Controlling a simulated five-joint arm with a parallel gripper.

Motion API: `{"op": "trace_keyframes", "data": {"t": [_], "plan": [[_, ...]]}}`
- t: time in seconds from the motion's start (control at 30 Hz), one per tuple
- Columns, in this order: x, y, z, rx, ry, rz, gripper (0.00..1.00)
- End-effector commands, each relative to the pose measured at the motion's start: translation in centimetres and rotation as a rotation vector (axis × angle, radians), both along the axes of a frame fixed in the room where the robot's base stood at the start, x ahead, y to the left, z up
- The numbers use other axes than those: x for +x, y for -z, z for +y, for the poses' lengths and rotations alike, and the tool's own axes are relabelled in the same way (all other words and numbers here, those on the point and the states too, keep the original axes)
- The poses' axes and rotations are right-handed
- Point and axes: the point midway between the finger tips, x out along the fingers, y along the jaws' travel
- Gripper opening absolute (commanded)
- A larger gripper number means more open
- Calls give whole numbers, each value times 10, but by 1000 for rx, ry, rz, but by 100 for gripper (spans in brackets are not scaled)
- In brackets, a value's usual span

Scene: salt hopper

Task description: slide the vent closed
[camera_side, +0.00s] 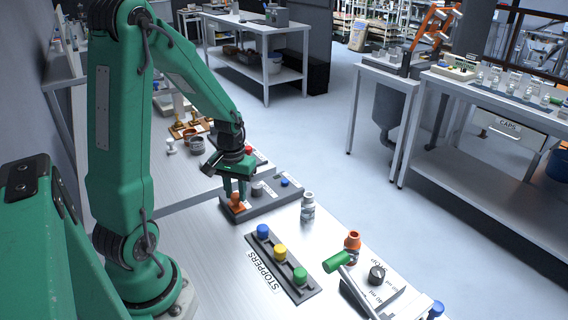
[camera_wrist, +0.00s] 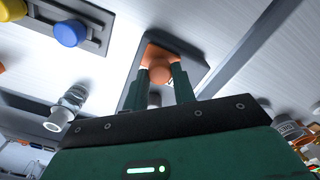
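An orange knob (camera_side: 237,204) stands at the near left end of a low dark grey panel (camera_side: 262,206). It looks like the vent's handle, but no label shows on it. My gripper (camera_side: 236,190) points down over this end of the panel. In the wrist view the orange knob (camera_wrist: 161,72) sits between my two green fingertips (camera_wrist: 163,76) and fills the gap, with a finger against each side. An orange piece lies under the knob. The vent opening cannot be made out. Part of the panel is hidden behind my gripper.
Grey (camera_side: 257,190) and blue (camera_side: 285,182) knobs stand farther along the panel. A clear bottle (camera_side: 308,207) stands at its right. A stopper rack (camera_side: 292,284) with blue, yellow and green stoppers lies nearer. Small jars (camera_side: 196,146) stand behind. The bench left of the panel is clear.

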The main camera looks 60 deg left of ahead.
Motion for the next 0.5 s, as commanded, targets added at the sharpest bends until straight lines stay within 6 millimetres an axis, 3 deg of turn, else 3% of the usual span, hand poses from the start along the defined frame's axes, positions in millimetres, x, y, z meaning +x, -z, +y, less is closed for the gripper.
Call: {"op": "trace_keyframes", "data": {"t": [0.27,0.5], "plan": [[0,0,3,0,-1,0,0],[1,0,32,1,-4,-2,0]]}}
